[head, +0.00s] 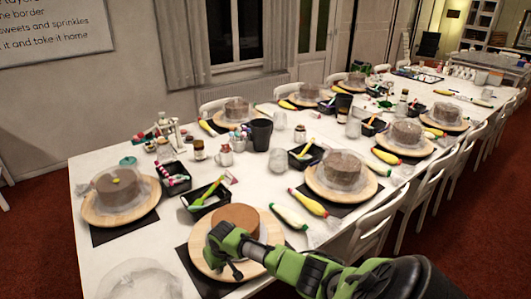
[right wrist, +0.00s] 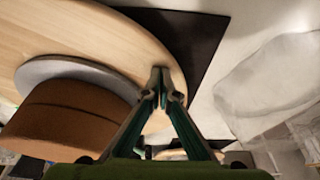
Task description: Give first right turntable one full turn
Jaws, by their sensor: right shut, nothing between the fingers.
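The first right turntable (head: 207,262) is a round light wooden disc at the near end of the table. A plain brown cake (head: 240,217) sits on it on a pale board. In the right wrist view the wooden disc (right wrist: 70,28) fills the upper left, with the cake (right wrist: 62,122) below it. My right gripper (head: 214,250) is over the left front part of the disc in the head view. In the right wrist view its fingertips (right wrist: 161,86) are shut together with nothing between them, at the disc's rim; contact cannot be told. My left gripper is not in view.
A black mat (right wrist: 205,35) lies under the disc. A black tray (head: 206,198) with a green tool stands behind the cake. Other turntables with wrapped cakes stand left (head: 92,217) and farther right (head: 371,191). Piping bags (head: 307,202) and crumpled clear plastic (right wrist: 265,85) lie close by.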

